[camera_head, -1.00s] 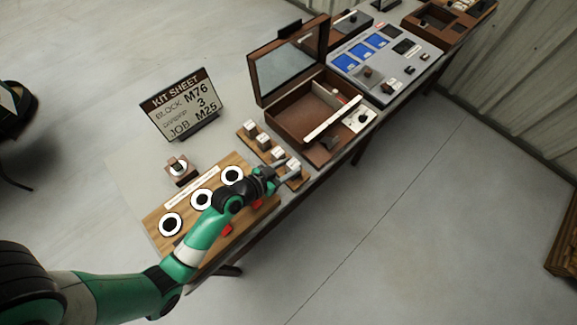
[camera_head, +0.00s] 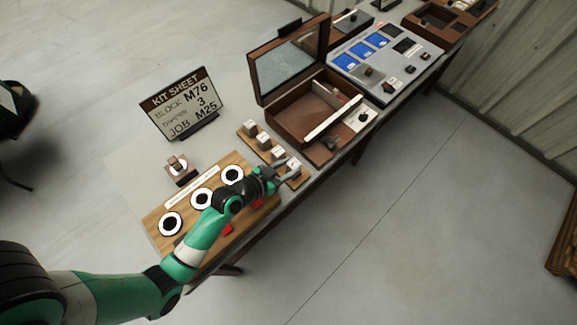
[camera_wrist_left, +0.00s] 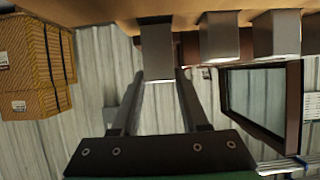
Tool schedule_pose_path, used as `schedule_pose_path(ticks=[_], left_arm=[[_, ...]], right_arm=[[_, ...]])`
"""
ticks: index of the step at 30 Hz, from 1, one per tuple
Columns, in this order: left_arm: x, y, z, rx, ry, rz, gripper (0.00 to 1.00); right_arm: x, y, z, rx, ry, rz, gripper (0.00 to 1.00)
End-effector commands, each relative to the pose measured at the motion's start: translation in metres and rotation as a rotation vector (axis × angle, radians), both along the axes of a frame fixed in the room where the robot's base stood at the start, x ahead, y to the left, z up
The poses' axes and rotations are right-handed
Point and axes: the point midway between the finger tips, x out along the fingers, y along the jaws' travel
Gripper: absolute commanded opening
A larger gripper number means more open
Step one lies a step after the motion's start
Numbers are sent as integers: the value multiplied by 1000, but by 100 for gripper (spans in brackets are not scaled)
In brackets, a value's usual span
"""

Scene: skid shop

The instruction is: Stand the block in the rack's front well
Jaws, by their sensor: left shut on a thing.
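My left gripper (camera_head: 284,169) is at the near end of a tan wooden strip that carries a row of small grey blocks with white labelled faces. It is shut on the nearest block (camera_head: 294,164), which still appears to be at its place on the strip. In the left wrist view the two dark fingers (camera_wrist_left: 158,88) flank this grey block (camera_wrist_left: 157,48), with other blocks to its right. I cannot tell which thing is the rack; a small dark brown stand (camera_head: 181,174) with a white ring is at the left. My right gripper is not in view.
A wooden board (camera_head: 220,166) with white-ringed discs lies under my left arm. The kit sheet sign (camera_head: 184,105) reads block M76, 3, job M25. An open brown case (camera_head: 290,122) with a raised lid stands beyond the blocks. Bare grey bench shows around the stand.

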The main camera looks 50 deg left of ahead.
Motion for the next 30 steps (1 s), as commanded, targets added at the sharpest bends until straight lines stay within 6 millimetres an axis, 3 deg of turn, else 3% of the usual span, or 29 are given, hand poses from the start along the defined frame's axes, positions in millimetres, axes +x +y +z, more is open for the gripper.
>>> schedule_pose_path(ticks=[30], left_arm=[[-4, 0, -15, 6, 17, 0, 0]], right_arm=[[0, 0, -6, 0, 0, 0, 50]])
